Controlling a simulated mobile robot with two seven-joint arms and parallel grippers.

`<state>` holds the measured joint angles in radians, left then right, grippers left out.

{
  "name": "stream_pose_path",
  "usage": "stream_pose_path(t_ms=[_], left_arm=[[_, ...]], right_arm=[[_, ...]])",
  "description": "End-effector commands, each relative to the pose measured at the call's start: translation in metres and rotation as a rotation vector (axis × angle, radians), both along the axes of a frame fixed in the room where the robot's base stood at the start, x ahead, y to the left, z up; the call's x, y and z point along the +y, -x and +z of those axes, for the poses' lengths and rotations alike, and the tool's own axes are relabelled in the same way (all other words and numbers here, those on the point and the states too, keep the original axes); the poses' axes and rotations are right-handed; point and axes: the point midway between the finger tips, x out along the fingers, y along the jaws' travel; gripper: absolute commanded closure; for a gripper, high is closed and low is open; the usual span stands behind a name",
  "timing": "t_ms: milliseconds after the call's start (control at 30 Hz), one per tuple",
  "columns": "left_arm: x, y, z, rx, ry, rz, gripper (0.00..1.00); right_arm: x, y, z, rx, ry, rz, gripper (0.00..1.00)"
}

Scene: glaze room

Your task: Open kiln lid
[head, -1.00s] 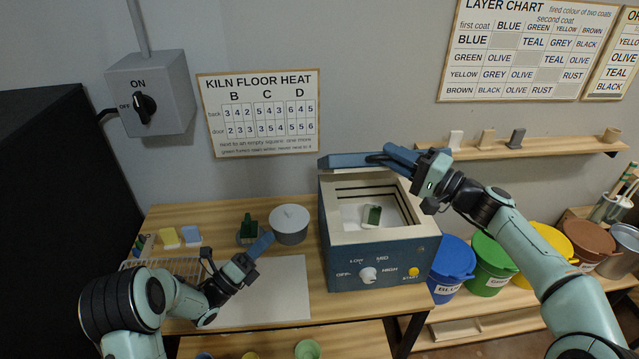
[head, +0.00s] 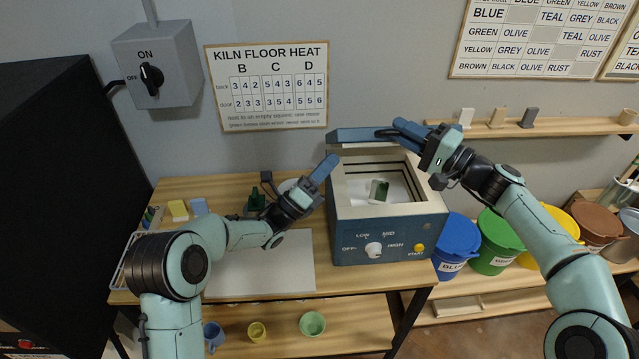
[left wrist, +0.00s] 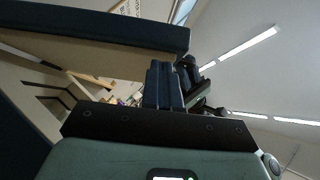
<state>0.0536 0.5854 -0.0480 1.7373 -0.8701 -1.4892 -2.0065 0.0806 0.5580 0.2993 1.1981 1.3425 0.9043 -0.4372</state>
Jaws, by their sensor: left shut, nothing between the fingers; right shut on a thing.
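The blue kiln (head: 388,242) stands on the wooden table with its top open. Its lid (head: 350,135) is swung up at the back and shows nearly edge-on. My right gripper (head: 392,130) is shut on the lid at its top edge; the exact grip is small and partly hidden. My left gripper (head: 331,163) is shut and empty, at the kiln's back left, just below the lid's left end. In the left wrist view, the shut fingers (left wrist: 164,85) are close to the lid's blue and cream edge (left wrist: 95,35). I cannot tell if they touch.
Inside the kiln lies a green and white piece (head: 379,191). A grey lidded pot (head: 287,186) is partly hidden behind my left gripper. A white board (head: 265,277) lies in front. A switch box (head: 157,65) hangs on the wall. Coloured buckets (head: 455,240) stand at the right.

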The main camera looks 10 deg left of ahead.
Motion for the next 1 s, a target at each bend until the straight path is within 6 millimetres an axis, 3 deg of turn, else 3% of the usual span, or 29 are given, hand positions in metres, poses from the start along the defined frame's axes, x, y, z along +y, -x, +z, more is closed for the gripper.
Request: stream_pose_path(t_ms=[133,567,967,1000], left_arm=[[0.002,-0.007,0.011,-0.001,-0.001,-0.001,1.00],[0.003,-0.010,0.015,0.003,0.001,-0.002,1.00],[0.007,-0.018,0.032,0.052,0.024,0.003,1.00],[0.007,-0.018,0.032,0.051,0.025,0.004,1.00]], right_arm=[[-0.001,0.000,0.000,0.001,0.001,-0.002,1.00],[-0.001,0.000,0.000,0.001,0.001,-0.002,1.00],[0.001,0.001,-0.002,0.002,0.004,0.006,1.00],[0.001,0.001,-0.003,0.003,0.005,0.007,0.77]])
